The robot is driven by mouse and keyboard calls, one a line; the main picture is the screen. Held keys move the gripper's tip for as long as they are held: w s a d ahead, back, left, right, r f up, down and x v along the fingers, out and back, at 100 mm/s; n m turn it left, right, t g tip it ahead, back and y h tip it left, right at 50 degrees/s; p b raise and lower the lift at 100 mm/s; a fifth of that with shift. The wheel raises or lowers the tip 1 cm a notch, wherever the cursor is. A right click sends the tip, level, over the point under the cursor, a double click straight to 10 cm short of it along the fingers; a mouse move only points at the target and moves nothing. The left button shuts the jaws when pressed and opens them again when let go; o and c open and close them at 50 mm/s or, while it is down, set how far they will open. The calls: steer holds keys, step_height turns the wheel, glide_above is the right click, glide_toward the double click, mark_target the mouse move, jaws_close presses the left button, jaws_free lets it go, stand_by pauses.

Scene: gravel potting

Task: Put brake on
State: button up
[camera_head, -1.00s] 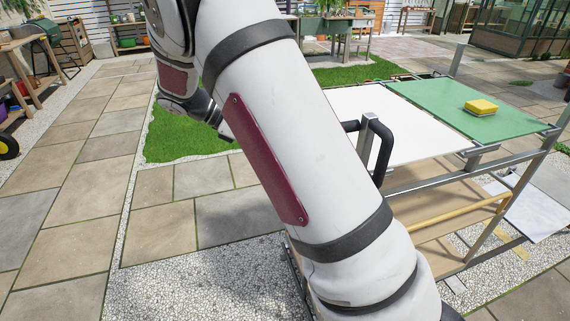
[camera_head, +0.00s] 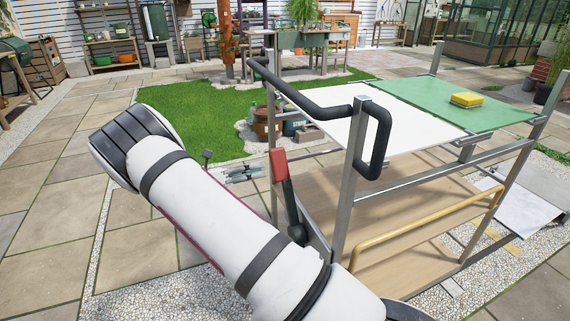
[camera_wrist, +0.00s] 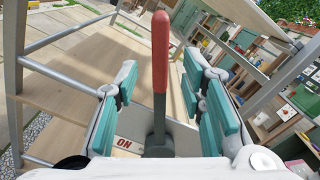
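The brake lever has a red grip (camera_head: 279,165) and a darker lower shaft, and stands at the near left post of a metal-framed cart (camera_head: 358,150). In the wrist view the red grip (camera_wrist: 160,50) rises upright in the middle, above its dark grey shaft. A red "ON" label (camera_wrist: 124,144) shows beside the lever's base. My gripper (camera_head: 244,174) is just left of the lever. In the wrist view my gripper (camera_wrist: 163,82) is open, its teal-padded fingers on either side of the lever with gaps showing. Any contact is not visible.
The cart's black handle bar (camera_head: 315,108) and posts rise close to the lever. A yellow sponge (camera_head: 467,99) lies on the cart's green top (camera_head: 430,95) beside a white panel (camera_head: 390,135). Wooden shelves (camera_head: 385,205) sit below. Paving to the left is clear.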

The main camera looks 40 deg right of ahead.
mark_target(287, 162)
steer(key=x, duration=0.9)
steer(key=shift+d, duration=0.3)
jaws_close()
steer(key=shift+s, duration=0.1)
